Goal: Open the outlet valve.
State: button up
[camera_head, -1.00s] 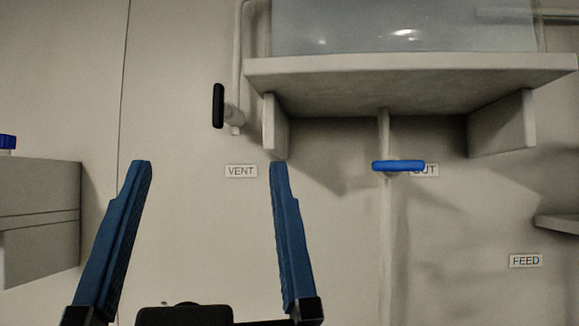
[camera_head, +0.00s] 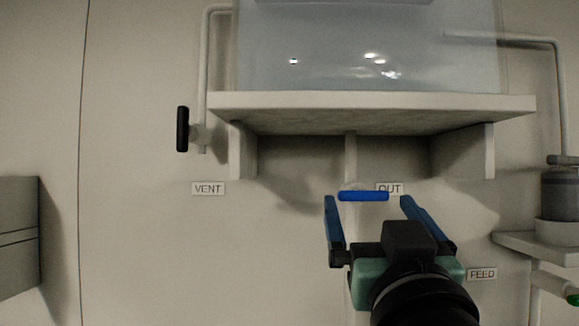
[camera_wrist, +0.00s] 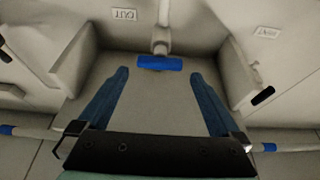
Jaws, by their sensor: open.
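The outlet valve's blue handle (camera_head: 363,196) lies horizontal across the pale vertical pipe below the shelf, beside the OUT label (camera_head: 390,188). My gripper (camera_head: 366,200) is open and empty, its two blue fingers pointing up toward the handle, with a fingertip near each end in the head view. In the wrist view the handle (camera_wrist: 160,63) shows between and beyond the fingertips of my gripper (camera_wrist: 160,75), apart from both. The exact depth gap cannot be told. The lower part of the pipe is hidden behind my gripper and wrist.
A shelf (camera_head: 300,101) with side brackets carries a clear tank (camera_head: 330,45) above the handle. A black vertical handle (camera_head: 182,129) is by the VENT label (camera_head: 208,188). At right, a grey container (camera_head: 560,192) stands on a ledge near the FEED label (camera_head: 482,274).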

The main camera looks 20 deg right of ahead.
aim_at(361, 188)
jog(key=p+x, duration=0.3)
jog(key=x, duration=0.3)
jog(key=shift+w+d+r, duration=0.15)
jog(key=shift+w+r, duration=0.1)
jog(key=shift+r, duration=0.1)
jog(key=shift+w+d+r+p, duration=0.1)
jog(key=shift+w+p, duration=0.1)
jog(key=shift+w, duration=0.2)
jog(key=shift+w+d+p, duration=0.15)
jog(key=shift+w+p, duration=0.05)
jog(key=shift+w, duration=0.2)
jog(key=c, duration=1.2)
